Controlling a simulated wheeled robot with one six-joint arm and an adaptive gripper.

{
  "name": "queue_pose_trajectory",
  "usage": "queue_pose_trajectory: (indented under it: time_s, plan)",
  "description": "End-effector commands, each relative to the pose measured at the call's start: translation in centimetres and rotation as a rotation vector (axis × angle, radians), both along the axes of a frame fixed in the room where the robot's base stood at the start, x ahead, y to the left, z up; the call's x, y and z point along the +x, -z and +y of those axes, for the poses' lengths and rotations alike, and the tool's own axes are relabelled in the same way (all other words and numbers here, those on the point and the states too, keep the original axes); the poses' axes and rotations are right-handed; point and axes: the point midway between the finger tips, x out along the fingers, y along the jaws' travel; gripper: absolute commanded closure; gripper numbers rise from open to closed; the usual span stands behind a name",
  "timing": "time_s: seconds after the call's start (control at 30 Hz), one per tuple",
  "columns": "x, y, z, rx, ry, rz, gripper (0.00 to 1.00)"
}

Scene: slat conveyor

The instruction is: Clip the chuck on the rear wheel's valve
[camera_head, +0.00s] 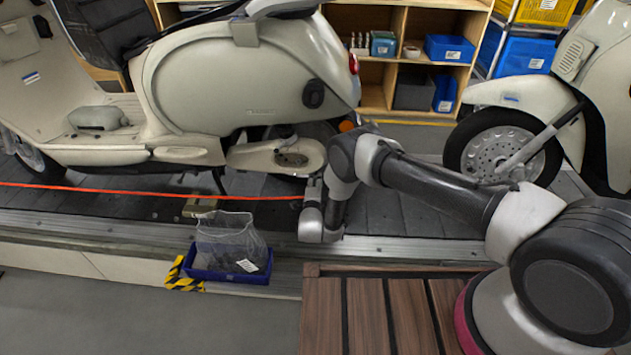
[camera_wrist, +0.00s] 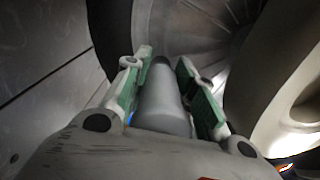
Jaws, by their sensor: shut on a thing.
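In the wrist view my gripper (camera_wrist: 164,59) has its two green-padded fingers closed on a grey cylinder, the chuck (camera_wrist: 163,100). The chuck's far end points at the rear wheel (camera_wrist: 205,28), whose grey rim and dark tyre (camera_wrist: 103,32) fill the top of the view. I cannot make out the valve, nor whether the chuck touches the wheel. In the head view my wrist is low beside the cream scooter's rear (camera_head: 245,75) and hides the gripper, the chuck and most of the rear wheel. A red-orange hose (camera_head: 150,191) runs from the left to my wrist.
The scooter stands on the slat conveyor (camera_head: 400,215). A blue tray (camera_head: 225,275) with a clear bag sits at the conveyor's near edge. A second scooter (camera_head: 525,100) stands at the right. Shelves with bins (camera_head: 448,48) are behind. A cream body panel (camera_wrist: 285,85) is close right of my gripper.

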Motion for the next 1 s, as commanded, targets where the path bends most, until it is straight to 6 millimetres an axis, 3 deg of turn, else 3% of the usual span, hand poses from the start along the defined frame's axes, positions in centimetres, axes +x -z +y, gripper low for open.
queue_pose_trajectory:
  time_s: [0.23,0.27,0.4,0.77,1.0]
  plan:
    - [0.4,0.0,0.0,0.0,0.0,-0.001,1.0]
    - [0.4,0.0,0.0,0.0,0.0,-0.001,0.7]
    - [0.4,0.0,0.0,0.0,0.0,-0.001,0.49]
    - [-0.1,0.0,0.0,0.0,0.0,0.001,0.49]
    - [-4.5,0.1,0.3,-0.003,-0.002,0.002,0.49]
